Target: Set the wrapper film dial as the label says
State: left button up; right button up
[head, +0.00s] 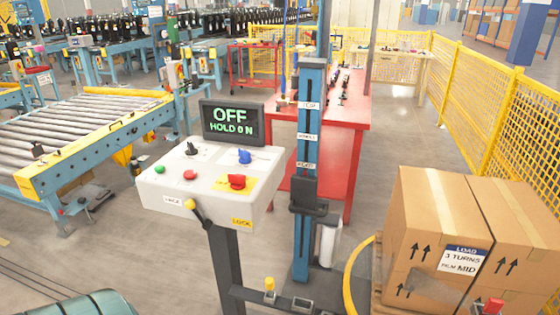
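A white control panel (205,178) stands on a dark post. It carries a black knob (192,149), a blue knob (245,157) and a red knob (236,182) on a yellow plate. The markings around the knobs are too small to read, so I cannot tell which is the film dial or its setting. The panel screen (232,122) reads "OFF, HOLD 0 N". The load label (463,259) on a carton (428,215) reads "LOAD, 3 TURNS" and a line ending in "MID". Neither of my grippers is in view.
A green button (159,169), a red button (190,175) and a yellow-tipped lever (197,211) are on the panel. A blue mast (310,130) stands right of it, before a red table (345,115). A roller conveyor (80,130) lies left; a yellow fence (480,95) runs right.

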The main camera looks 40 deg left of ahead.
aim_at(245, 159)
jog(key=u, duration=1.75)
